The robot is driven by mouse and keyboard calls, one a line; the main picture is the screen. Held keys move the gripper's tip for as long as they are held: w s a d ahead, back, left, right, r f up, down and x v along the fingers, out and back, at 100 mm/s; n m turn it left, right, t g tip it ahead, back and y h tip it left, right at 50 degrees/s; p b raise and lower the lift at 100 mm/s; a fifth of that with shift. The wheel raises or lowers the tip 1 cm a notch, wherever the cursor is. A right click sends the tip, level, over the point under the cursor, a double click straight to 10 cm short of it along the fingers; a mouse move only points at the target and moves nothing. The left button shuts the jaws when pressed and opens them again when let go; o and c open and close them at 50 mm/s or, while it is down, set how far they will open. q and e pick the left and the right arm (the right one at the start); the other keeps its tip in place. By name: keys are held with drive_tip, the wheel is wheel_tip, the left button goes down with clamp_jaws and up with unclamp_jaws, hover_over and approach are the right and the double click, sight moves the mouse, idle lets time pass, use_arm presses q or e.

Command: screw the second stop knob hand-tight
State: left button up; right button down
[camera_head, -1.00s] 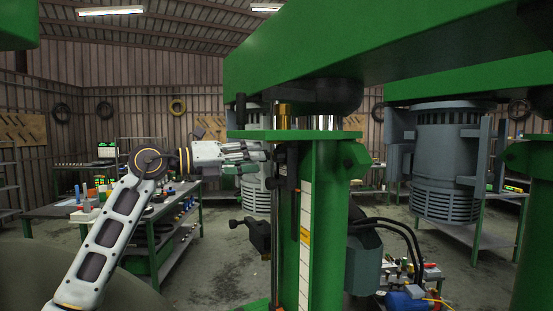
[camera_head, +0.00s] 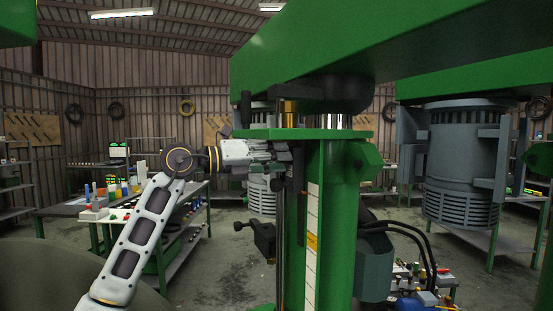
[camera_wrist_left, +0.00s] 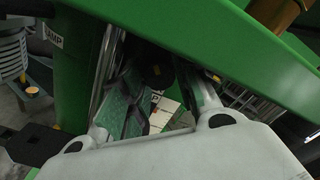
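My left gripper (camera_head: 272,154) is at the upper part of the green column (camera_head: 338,215), just under its green top plate (camera_head: 300,133). The left wrist view shows its two green-padded fingers (camera_wrist_left: 168,92) apart, with a round black knob (camera_wrist_left: 158,75) in the gap at their tips. I see no clear contact between pads and knob. In the head view the fingers largely hide this spot. A second black knob (camera_head: 239,226) sticks out left from a black block (camera_head: 263,237) lower on the rod. My right gripper is not in view.
A green beam (camera_head: 400,60) hangs over the column. A grey-green box (camera_head: 375,266) with black cables is on the column's right. A workbench with small parts (camera_head: 70,208) stands behind my left arm. Open floor (camera_head: 225,265) lies left of the column.

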use_arm(q)
drive_tip(key=c, duration=0.4)
drive_tip(key=shift+m, duration=0.8)
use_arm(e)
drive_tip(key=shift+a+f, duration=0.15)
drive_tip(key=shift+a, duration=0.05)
use_arm(q)
drive_tip(key=o, duration=0.7)
drive_tip(key=shift+v, duration=6)
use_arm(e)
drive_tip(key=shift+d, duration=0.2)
